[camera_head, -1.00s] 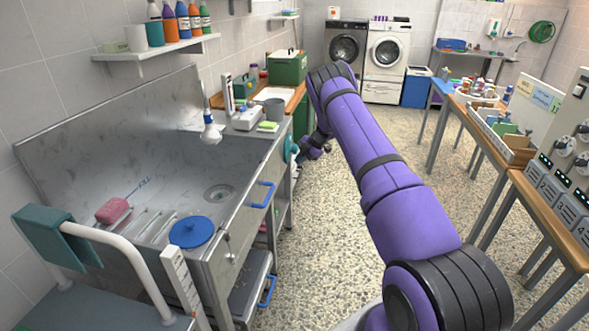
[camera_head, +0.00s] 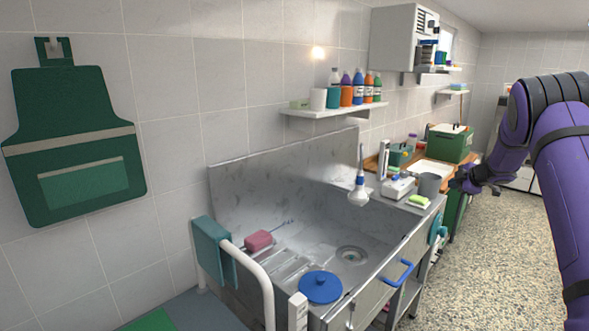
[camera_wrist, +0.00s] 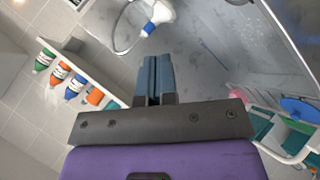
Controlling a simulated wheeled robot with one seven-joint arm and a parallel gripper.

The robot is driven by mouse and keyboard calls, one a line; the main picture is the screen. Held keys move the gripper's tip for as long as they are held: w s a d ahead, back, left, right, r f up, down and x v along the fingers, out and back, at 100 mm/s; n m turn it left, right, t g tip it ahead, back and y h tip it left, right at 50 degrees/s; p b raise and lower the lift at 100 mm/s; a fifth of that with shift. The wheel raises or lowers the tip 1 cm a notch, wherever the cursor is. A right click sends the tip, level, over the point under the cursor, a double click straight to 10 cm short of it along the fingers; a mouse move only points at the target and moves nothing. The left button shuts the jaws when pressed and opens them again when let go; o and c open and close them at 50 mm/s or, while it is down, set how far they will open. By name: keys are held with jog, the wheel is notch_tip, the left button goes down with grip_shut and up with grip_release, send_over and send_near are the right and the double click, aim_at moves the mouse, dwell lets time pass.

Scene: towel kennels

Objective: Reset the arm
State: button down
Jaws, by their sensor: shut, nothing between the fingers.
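My arm is purple with black joints and stands at the right of the head view. My gripper (camera_head: 484,187) hangs at its end, beside the grey cup and in front of the green box, apart from the sink as far as I can tell. In the wrist view my gripper (camera_wrist: 154,80) has its two blue-grey fingers together with nothing between them. The wrist view is turned, with the sink (camera_wrist: 215,40) and the shower head (camera_wrist: 149,28) beyond the fingers.
A white rail (camera_head: 262,283) stands in front. A bottle shelf (camera_head: 333,109) and a green apron (camera_head: 75,145) are on the wall. Speckled floor (camera_head: 490,270) lies open at right.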

jog(key=s+a+r+m+t+h, duration=0.1)
jog(key=s+a+r+m+h, duration=0.2)
jog(key=r, duration=0.5)
jog(key=s+a+r+m+t+h, duration=0.1)
jog(key=s+r+m, duration=0.2)
jog(key=s+r, duration=0.4)
jog(key=s+a+r+m+h, duration=0.2)
jog(key=s+r+m, duration=0.1)
jog(key=r, duration=0.6)
jog(key=s+a+r+m+g+h, duration=0.1)
jog(key=s+a+r+m, duration=0.15)
jog(key=s, duration=0.55)
jog(key=s+a+r+m+g, duration=0.1)
jog(key=s+a+m, duration=0.15)
jog(key=s, duration=0.45)
jog(key=s+a+f+g+y, duration=0.1)
jog(key=s+a, duration=0.4)
jog(key=s, duration=0.5)
jog(key=s+a+f+m+g+y, duration=0.1)
jog(key=s+a+f, duration=0.3)
jog(key=s, duration=0.6)
jog(key=s+a+f+m+g+y, duration=0.1)
jog(key=s+a, duration=0.4)
jog(key=s, duration=0.5)
notch_tip(320, 180, down, 2)
jog(key=shift+s+a+f+g+y, duration=0.1)
jog(key=shift+s+a+g+y, duration=0.25)
jog(key=shift+g, duration=0.65)
jog(key=shift+w, duration=0.15)
